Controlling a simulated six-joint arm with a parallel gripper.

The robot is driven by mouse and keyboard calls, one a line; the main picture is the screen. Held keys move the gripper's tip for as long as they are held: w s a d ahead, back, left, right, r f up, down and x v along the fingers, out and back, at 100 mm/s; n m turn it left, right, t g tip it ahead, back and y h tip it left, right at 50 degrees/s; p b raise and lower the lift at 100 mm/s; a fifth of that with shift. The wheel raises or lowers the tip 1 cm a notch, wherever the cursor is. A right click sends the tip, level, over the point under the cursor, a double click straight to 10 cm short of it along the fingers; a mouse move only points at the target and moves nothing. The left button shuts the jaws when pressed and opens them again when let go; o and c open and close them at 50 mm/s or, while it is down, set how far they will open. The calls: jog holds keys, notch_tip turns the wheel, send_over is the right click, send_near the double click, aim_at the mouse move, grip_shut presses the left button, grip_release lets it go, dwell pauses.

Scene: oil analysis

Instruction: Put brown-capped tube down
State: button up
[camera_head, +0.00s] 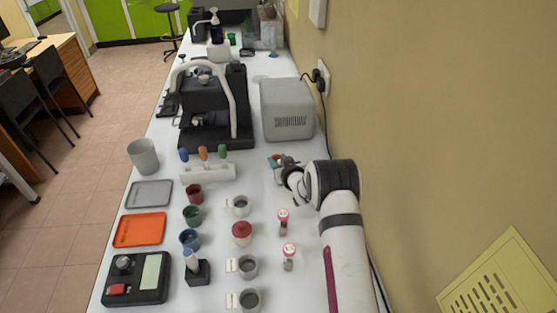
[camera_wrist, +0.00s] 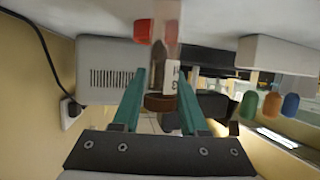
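My gripper (camera_head: 281,161) is at the right side of the bench, in front of the grey box. In the wrist view its two teal fingers (camera_wrist: 160,80) stand on either side of the brown-capped tube (camera_wrist: 160,102) and look closed on it. The tube's clear body, with dark contents and a white label, extends up the picture past the fingertips. In the head view the tube is too small and too covered by my gripper to make out clearly. Whether its far end touches anything cannot be told.
A white rack (camera_head: 208,173) holds blue, orange and green-capped items left of my gripper. The grey box (camera_head: 287,108) stands behind. Two pink-capped tubes (camera_head: 283,217) (camera_head: 289,251) and several cups stand nearer. A red object (camera_wrist: 142,30) shows beside the tube.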

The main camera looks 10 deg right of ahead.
jog(key=shift+o, duration=1.4)
jog(key=shift+r, duration=0.15)
jog(key=s+d+r+m+g+h, duration=0.1)
jog(key=s+d+r+g, duration=0.1)
jog(key=s+r, duration=0.5)
jog(key=s+d+r+m+g+h, duration=0.2)
jog(key=s+d+r, duration=0.15)
jog(key=s, duration=0.75)
jog(key=s+a+r+m+g, duration=0.1)
jog(key=s+a+r+g, duration=0.1)
jog(key=s, duration=0.9)
jog(key=s+a+r+m+g+y, duration=0.1)
jog(key=s+a+r+m+g, duration=0.1)
jog(key=s, duration=1)
jog(key=s+a+r+m+g+y, duration=0.1)
jog(key=s+a+g, duration=0.3)
jog(key=s, duration=0.8)
jog(key=shift+s+r+m+g, duration=0.25)
jog(key=shift+r+m+g, duration=0.15)
jog(key=shift+g, duration=0.4)
